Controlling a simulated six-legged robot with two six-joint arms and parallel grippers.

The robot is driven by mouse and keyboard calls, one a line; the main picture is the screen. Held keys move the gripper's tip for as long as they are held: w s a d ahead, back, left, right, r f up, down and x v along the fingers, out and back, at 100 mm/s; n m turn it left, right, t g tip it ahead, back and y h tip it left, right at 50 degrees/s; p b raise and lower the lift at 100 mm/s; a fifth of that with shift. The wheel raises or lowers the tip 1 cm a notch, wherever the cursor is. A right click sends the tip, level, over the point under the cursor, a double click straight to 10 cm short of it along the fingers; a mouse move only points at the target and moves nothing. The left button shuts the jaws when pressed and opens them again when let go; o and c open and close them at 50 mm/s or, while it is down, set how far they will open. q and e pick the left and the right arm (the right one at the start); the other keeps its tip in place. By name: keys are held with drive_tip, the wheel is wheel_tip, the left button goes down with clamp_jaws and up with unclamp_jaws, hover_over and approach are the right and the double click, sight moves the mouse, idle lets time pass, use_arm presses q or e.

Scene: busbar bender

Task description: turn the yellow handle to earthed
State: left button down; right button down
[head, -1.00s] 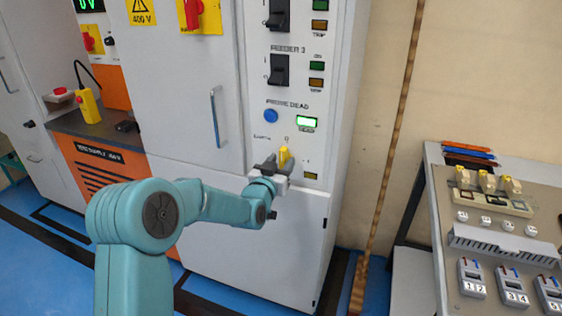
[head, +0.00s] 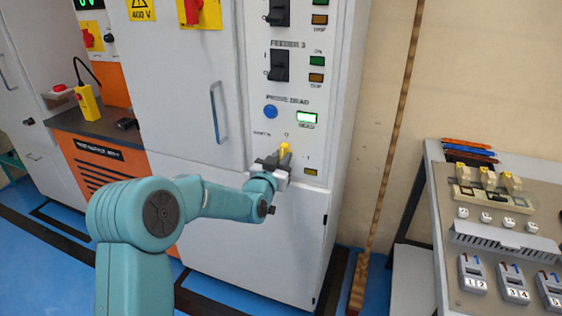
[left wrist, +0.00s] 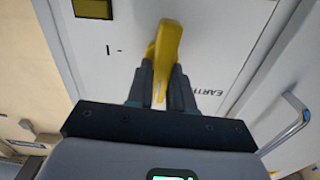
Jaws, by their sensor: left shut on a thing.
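The yellow handle (head: 285,149) sits low on the white cabinet's control panel, below the blue button and the lit green lamp. In the left wrist view the handle (left wrist: 165,48) stands between my two grey fingers, tilted slightly, its top end sticking out past them. My left gripper (head: 279,161) is shut on it; it also shows in the left wrist view (left wrist: 161,88). The word EARTH, partly cut off by my finger, is printed on the panel to the right in the wrist view, and a "1" mark is to the left. My right gripper is not in view.
The blue button (head: 271,111) and lit green lamp (head: 307,118) are just above. A door handle (head: 219,113) stands out to the left. A bench with terminal blocks (head: 505,200) stands at the right. Blue floor lies below.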

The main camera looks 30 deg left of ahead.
use_arm(q)
drive_tip(key=shift+w+d+f+m+b, duration=0.15)
drive_tip(key=shift+m+b, duration=1.1)
drive_tip(key=shift+m, duration=1.6)
drive_tip(key=shift+s+d+m+b, duration=0.1)
drive_tip(key=shift+m+b, duration=1.1)
drive_tip(key=shift+m, duration=1.7)
drive_tip(key=shift+w+d+f+m+b, duration=0.15)
drive_tip(key=shift+m+b, duration=1.1)
drive_tip(key=shift+m, duration=1.6)
drive_tip(key=shift+s+r, duration=0.1)
drive_tip(key=c, duration=1.2)
unclamp_jaws()
drive_tip(key=shift+o, duration=1)
drive_tip(key=shift+f, duration=0.2)
drive_tip(key=v, duration=1.6)
drive_tip(key=shift+f, duration=0.15)
